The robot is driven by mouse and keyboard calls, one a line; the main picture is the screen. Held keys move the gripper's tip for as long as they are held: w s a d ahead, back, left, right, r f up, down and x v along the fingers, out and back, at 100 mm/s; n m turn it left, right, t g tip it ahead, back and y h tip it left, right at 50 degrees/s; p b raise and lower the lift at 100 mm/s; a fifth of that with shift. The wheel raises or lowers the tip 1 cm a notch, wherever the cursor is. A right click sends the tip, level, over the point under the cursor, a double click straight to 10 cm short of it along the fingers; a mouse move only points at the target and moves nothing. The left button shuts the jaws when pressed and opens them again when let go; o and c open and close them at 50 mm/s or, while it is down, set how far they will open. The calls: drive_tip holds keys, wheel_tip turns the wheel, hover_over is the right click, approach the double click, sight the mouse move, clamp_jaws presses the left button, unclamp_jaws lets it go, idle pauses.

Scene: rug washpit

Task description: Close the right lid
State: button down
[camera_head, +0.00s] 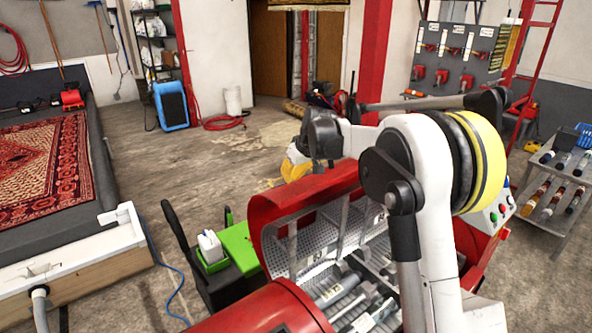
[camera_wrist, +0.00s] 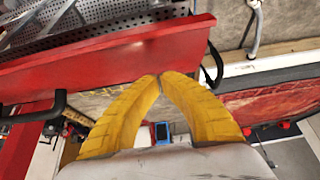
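A red machine or chest stands open in the head view, with a curved red lid (camera_head: 300,195) raised and its perforated grey inner face showing. A second rounded red part (camera_head: 255,312) lies nearer at the bottom; I cannot tell whether it is another lid. My gripper has yellow fingers (camera_head: 297,165) just beyond the raised lid's top edge, partly hidden by my wrist. In the wrist view the fingertips (camera_wrist: 160,76) meet with nothing between them. A red edge panel (camera_wrist: 110,65) with a black handle (camera_wrist: 45,105) lies close ahead; contact cannot be told.
Metal tools (camera_head: 345,290) lie inside the open machine. A green box (camera_head: 240,245) stands left of it. A patterned rug (camera_head: 45,165) lies on a platform at left. A tool shelf (camera_head: 555,185) stands at right. The floor (camera_head: 170,165) between rug and machine is mostly clear.

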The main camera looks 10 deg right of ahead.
sight(294, 194)
drive_tip(key=shift+x, duration=1.05)
drive_tip(key=s, duration=0.2)
drive_tip(key=s+d, duration=0.1)
drive_tip(key=shift+s+d+f, duration=0.2)
drive_tip(key=shift+s+d, duration=0.05)
drive_tip(key=shift+s, duration=0.1)
drive_tip(key=shift+w+f, duration=0.1)
drive_tip(key=shift+f, duration=0.05)
